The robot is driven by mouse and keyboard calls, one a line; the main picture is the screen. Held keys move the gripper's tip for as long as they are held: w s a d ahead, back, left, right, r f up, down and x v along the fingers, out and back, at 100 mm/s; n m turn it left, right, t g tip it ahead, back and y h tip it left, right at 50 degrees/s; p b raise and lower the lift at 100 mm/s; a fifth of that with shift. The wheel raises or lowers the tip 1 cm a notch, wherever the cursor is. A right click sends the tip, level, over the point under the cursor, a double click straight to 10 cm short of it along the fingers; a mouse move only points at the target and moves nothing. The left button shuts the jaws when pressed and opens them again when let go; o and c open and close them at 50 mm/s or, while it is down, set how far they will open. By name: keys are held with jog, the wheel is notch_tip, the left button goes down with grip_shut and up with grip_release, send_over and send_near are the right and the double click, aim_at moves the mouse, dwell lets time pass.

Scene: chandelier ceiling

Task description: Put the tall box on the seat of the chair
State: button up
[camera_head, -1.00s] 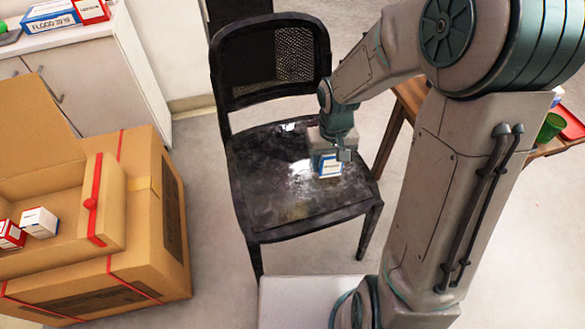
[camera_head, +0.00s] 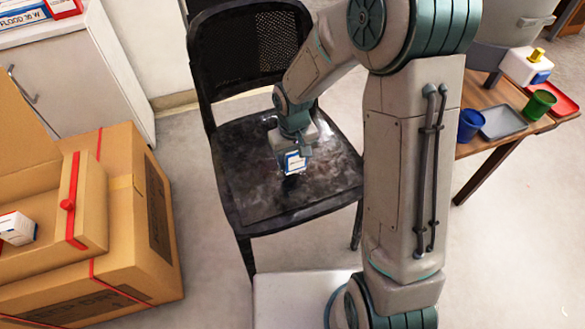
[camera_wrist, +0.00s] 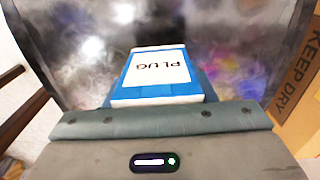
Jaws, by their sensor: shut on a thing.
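The box (camera_head: 295,163) is white and blue and is held in my gripper (camera_head: 296,149) over the seat of the black chair (camera_head: 243,184). In the wrist view the box (camera_wrist: 156,72) shows a white label reading "PLUG" with blue edges. My gripper is shut on it. The fingertips are mostly hidden by the box and the wrist. The box is near the middle of the seat; I cannot tell whether its underside touches it. The seat is dark and glossy, and its surface fills the background of the wrist view.
A cardboard carton (camera_head: 125,255) with a small white box (camera_head: 17,228) stands left of the chair. A white cabinet (camera_head: 75,75) is behind it. A wooden table (camera_head: 480,95) at the right bears a blue cup (camera_head: 470,125), a green cup (camera_head: 539,104) and a grey tray (camera_head: 502,122). The rest of the seat is clear.

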aim_at(292, 166)
jog(key=shift+w+f+b, duration=0.2)
jog(key=shift+f+b, duration=0.8)
jog(key=shift+f, duration=1.05)
jog(key=shift+f, duration=0.2)
jog(key=o, duration=1)
jog(key=shift+r, duration=0.1)
notch_tip(292, 166, up, 12)
jog(key=p, duration=0.4)
jog(key=shift+r+p, duration=0.2)
jog(key=shift+p, duration=0.15)
jog(key=s+d+r+m, duration=0.1)
jog(key=s+d+r, duration=0.3)
jog(key=s, duration=0.4)
jog(key=s+d+r+m+t, duration=0.1)
jog(key=s+d+r+m, duration=0.1)
jog(key=s+d+r, duration=0.3)
jog(key=s+d, duration=0.2)
jog(key=s, duration=0.1)
jog(key=shift+s+d+r+m, duration=0.25)
jog(key=shift+r+m, duration=0.05)
